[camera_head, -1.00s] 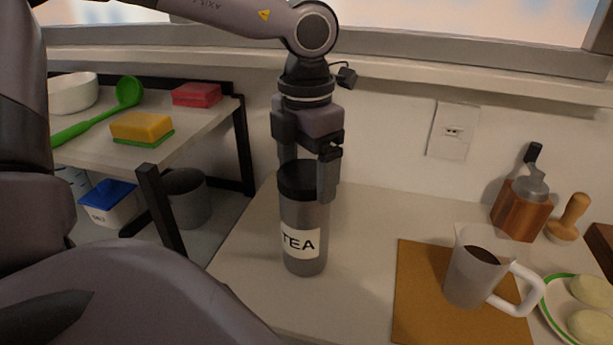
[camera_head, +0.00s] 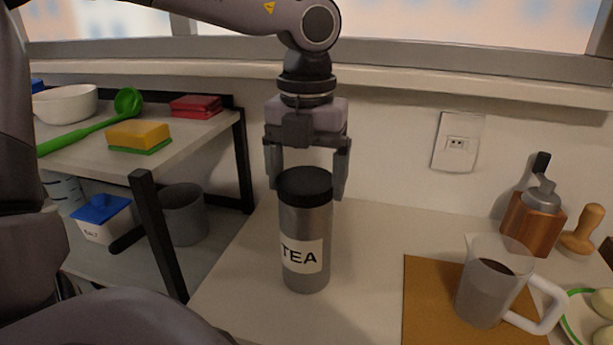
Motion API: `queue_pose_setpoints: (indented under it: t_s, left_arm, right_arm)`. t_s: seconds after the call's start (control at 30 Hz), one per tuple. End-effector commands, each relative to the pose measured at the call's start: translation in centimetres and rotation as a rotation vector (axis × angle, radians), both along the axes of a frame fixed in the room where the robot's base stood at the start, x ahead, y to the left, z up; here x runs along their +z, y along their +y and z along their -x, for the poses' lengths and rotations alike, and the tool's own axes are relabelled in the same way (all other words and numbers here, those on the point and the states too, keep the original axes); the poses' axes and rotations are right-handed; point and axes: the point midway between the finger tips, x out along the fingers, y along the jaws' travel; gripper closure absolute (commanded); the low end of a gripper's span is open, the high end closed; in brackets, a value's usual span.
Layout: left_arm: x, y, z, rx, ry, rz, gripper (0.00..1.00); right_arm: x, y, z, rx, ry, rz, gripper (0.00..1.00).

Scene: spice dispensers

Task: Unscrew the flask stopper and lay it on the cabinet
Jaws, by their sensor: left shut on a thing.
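The flask (camera_head: 305,245) is a grey metal cylinder with a white TEA label, upright on the pale cabinet top (camera_head: 235,290). Its black stopper (camera_head: 305,184) sits on the flask's top. My left gripper (camera_head: 308,182) comes down from above, one finger on each side of the stopper, and is shut on it. The far sides of the stopper and flask are hidden. My right gripper is not in view.
A shelf (camera_head: 85,160) with a sponge (camera_head: 139,134) is at left. The cabinet top beside the flask is clear.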

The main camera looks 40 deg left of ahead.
Motion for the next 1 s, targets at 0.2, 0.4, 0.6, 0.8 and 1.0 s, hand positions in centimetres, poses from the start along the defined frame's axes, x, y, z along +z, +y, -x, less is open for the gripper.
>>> queue_pose_setpoints:
  t_s: [0.2, 0.4, 0.6, 0.8, 1.0]
  left_arm:
    - [-0.2, 0.0, 0.0, 0.224, -0.003, 0.000, 0.47]
    - [-0.1, 0.1, 0.0, 0.454, -0.002, 0.000, 0.47]
    - [0.0, 0.1, 0.1, 0.667, -0.002, 0.000, 0.47]
    - [0.1, 0.2, 0.1, 0.750, -0.002, 0.000, 0.47]
    - [0.2, 0.1, 0.1, 0.749, -0.002, 0.000, 0.47]
  right_arm:
    - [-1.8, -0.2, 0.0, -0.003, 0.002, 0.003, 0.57]
    - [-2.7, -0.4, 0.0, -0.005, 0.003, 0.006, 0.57]
    - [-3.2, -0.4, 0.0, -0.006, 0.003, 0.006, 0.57]
    - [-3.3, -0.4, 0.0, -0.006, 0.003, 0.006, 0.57]
    - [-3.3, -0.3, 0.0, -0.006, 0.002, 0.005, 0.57]
